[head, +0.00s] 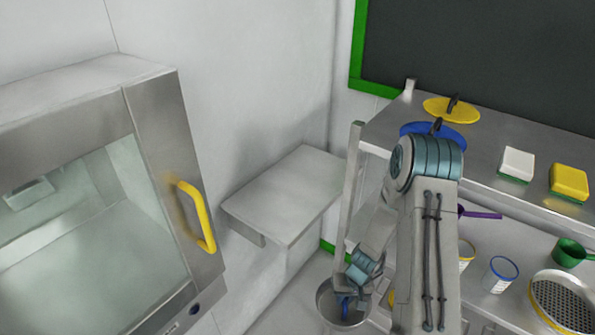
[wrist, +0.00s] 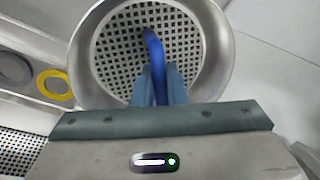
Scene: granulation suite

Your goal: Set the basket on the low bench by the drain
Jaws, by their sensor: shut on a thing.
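The basket (head: 325,308) is a round metal bowl with a perforated floor and a blue handle. In the head view it is low, near the bottom edge, partly hidden by my arm. In the wrist view the basket (wrist: 218,45) fills the upper middle. My gripper (wrist: 160,82) is shut on its blue handle; in the head view my gripper (head: 352,291) is over the basket's right side. A low grey metal bench (head: 285,190) stands against the wall, up and left of the basket in the head view. Its top is bare. I cannot make out a drain.
A glass-fronted cabinet (head: 150,110) with a yellow handle (head: 196,215) stands left of the bench. A metal shelf unit (head: 485,145) at right holds lids, sponges, cups, scoops and a perforated sieve (head: 562,300). A shelf post (head: 352,185) rises beside the bench's right end.

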